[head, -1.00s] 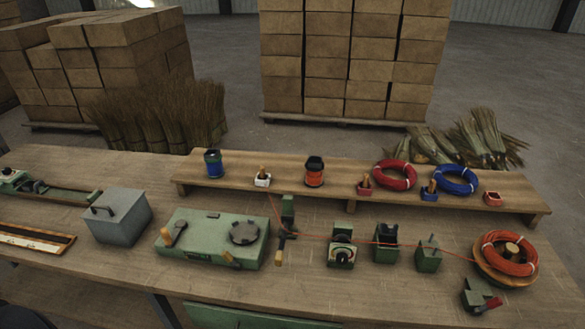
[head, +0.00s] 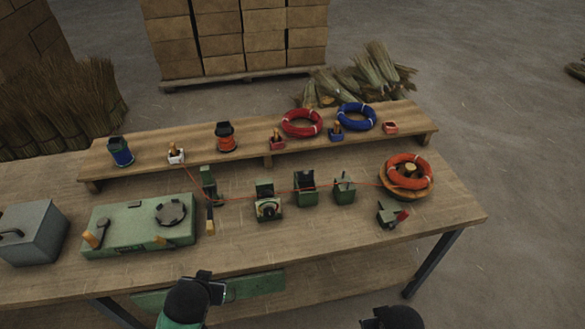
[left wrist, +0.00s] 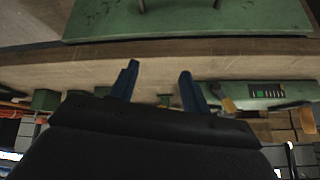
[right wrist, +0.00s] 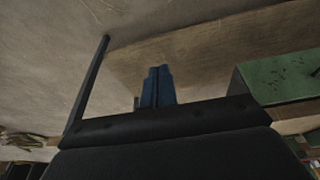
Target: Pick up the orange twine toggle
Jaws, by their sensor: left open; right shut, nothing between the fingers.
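The orange twine toggle (head: 176,149), a small wooden-looking peg, stands upright in a white holder (head: 176,157) on the raised shelf in the head view. A thin orange line of twine (head: 240,199) runs from near it, past the green devices, to the orange coil (head: 407,170). My left gripper (left wrist: 157,80) is open and empty in the left wrist view, below the bench's front edge and far from the toggle. My right gripper (right wrist: 158,70) is shut and empty. In the head view, my arms show only at the bottom edge.
The shelf (head: 225,160) also bears blue and orange-red canisters, a red coil (head: 302,123), a blue coil (head: 355,117) and other pegs in holders. A green machine (head: 140,225) and a grey box (head: 32,232) stand on the bench. The bench's front strip is clear.

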